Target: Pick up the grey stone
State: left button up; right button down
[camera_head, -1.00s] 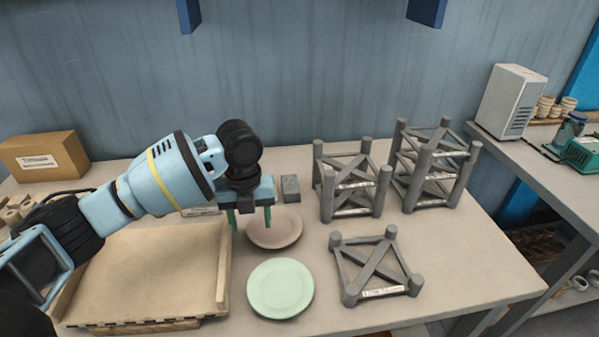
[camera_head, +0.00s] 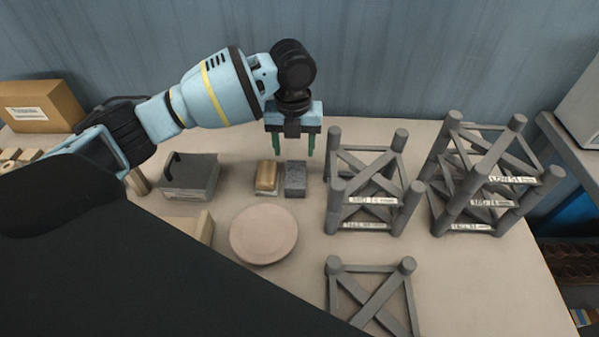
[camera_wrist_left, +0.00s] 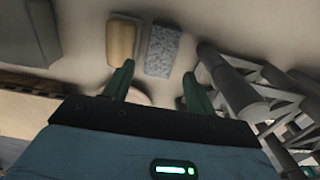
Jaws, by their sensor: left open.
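The grey stone (camera_head: 295,180) is a small speckled block lying on the table, right beside a tan-topped block (camera_head: 266,177). In the left wrist view the stone (camera_wrist_left: 162,52) is ahead of the fingertips, between their lines. My left gripper (camera_head: 294,150) points down with two green fingers apart and empty. In the head view it appears above and just behind the stone; the wrist view (camera_wrist_left: 158,74) shows no contact. My right gripper is not in view.
A grey rack (camera_head: 366,187) stands close to the right of the stone, with a taller rack (camera_head: 480,180) beyond it and a low one (camera_head: 370,300) in front. A pinkish plate (camera_head: 264,235) lies in front. A dark grey box (camera_head: 190,177) is to the left.

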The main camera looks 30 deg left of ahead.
aim_at(296, 173)
pick_arm(q)
jog(key=shift+s+f, duration=0.15)
jog(key=shift+f, duration=1.2)
jog(key=shift+d+f, duration=0.15)
jog(key=shift+f, duration=1.15)
jog(key=shift+d+f, duration=0.1)
jog(key=shift+f, duration=1.15)
jog(key=c, duration=0.8)
jog(key=shift+r, duration=0.1)
jog(key=shift+c, duration=0.8)
jog(key=shift+r, duration=0.25)
notch_tip(296, 173, up, 10)
jog(key=shift+f, duration=0.25)
